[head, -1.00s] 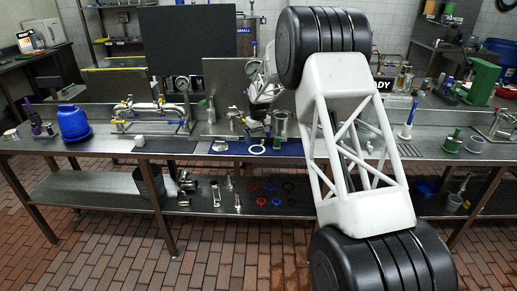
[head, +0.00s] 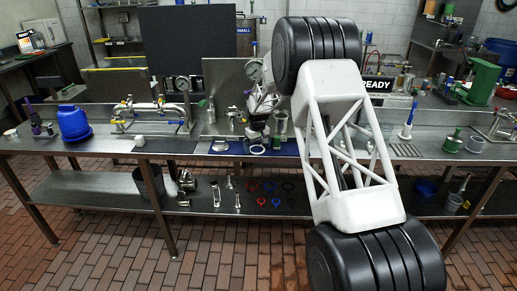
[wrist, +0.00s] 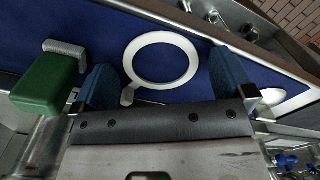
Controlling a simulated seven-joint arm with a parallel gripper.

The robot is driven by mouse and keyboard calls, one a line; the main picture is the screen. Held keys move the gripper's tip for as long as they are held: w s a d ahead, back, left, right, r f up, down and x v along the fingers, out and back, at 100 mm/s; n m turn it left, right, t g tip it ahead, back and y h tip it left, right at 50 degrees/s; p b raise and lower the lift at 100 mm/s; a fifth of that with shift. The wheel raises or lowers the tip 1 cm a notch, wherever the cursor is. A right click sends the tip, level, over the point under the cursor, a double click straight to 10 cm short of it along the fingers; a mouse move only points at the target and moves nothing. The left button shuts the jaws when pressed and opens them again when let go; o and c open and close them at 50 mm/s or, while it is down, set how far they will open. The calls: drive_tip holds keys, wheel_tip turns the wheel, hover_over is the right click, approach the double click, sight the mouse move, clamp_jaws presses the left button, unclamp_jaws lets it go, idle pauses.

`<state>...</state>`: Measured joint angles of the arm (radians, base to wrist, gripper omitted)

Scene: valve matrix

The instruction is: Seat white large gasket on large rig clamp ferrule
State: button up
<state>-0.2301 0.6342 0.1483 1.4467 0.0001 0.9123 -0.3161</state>
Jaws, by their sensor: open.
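The white large gasket (wrist: 125,62), a flat ring with a small tab, lies on the blue mat (wrist: 85,30) in the wrist view. In the head view the gasket (head: 257,150) lies near the mat's front edge, just below my gripper (head: 257,137). In the wrist view my gripper (wrist: 163,80) is open, with one blue fingertip on each side of the ring. Nothing is held, and I cannot tell the height of the fingertips above the mat. I cannot pick out the large rig clamp ferrule for certain; metal fittings (head: 235,113) stand behind the mat.
A green-handled part (wrist: 45,85) lies left of the fingers in the wrist view. A white piece (wrist: 274,96) is close to the right finger. A small metal ring-shaped part (head: 220,146) sits on the mat's left end. A pipe assembly (head: 155,108) stands further left.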

sight(257, 150)
drive_tip(key=c, duration=0.8)
drive_tip(key=shift+r, duration=0.1)
drive_tip(key=shift+r, duration=1.45)
drive_tip(key=shift+s+r, duration=0.15)
drive_tip(key=shift+r, duration=0.15)
drive_tip(key=s+d, duration=0.1)
drive_tip(key=s, duration=0.6)
drive_tip(key=s+d+r, duration=0.1)
drive_tip(key=s+d, duration=0.1)
drive_tip(key=s, duration=0.6)
drive_tip(key=shift+s+d+r, duration=0.15)
drive_tip(key=shift+d, duration=0.1)
